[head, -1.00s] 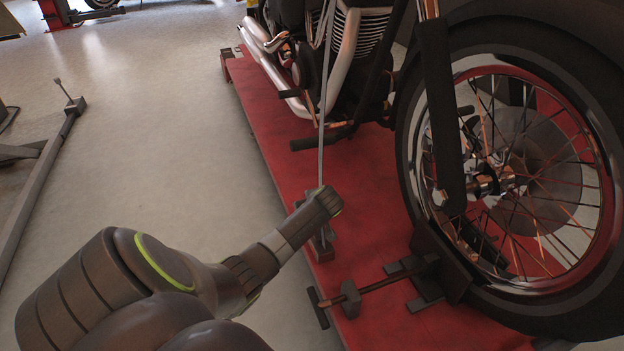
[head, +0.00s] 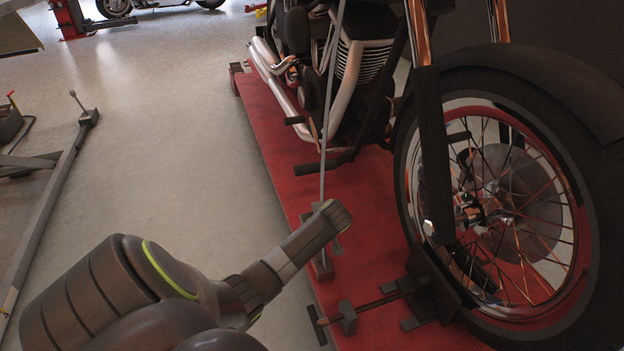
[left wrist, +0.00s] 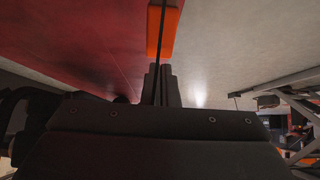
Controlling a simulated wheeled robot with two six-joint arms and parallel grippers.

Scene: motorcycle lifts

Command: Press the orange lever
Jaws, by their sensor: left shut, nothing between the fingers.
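An orange piece, which looks like the orange lever (left wrist: 155,35), shows at the top of the left wrist view, at the border between the red lift platform and the grey floor. A thin dark rod or strap crosses in front of it. My left gripper (left wrist: 161,84) is shut and empty, its fingertips just below the orange piece in that picture; I cannot tell whether they touch. In the head view my left gripper (head: 335,214) is over the near edge of the red platform (head: 272,135). I cannot make out the orange lever there. My right gripper is not in view.
A motorcycle stands on the platform, its front wheel (head: 590,235) at the right. A grey strap (head: 329,110) runs down toward my left gripper. A dark bar (head: 376,303) lies at the platform's front. Another lift's rail (head: 50,190) is at left; the floor between is clear.

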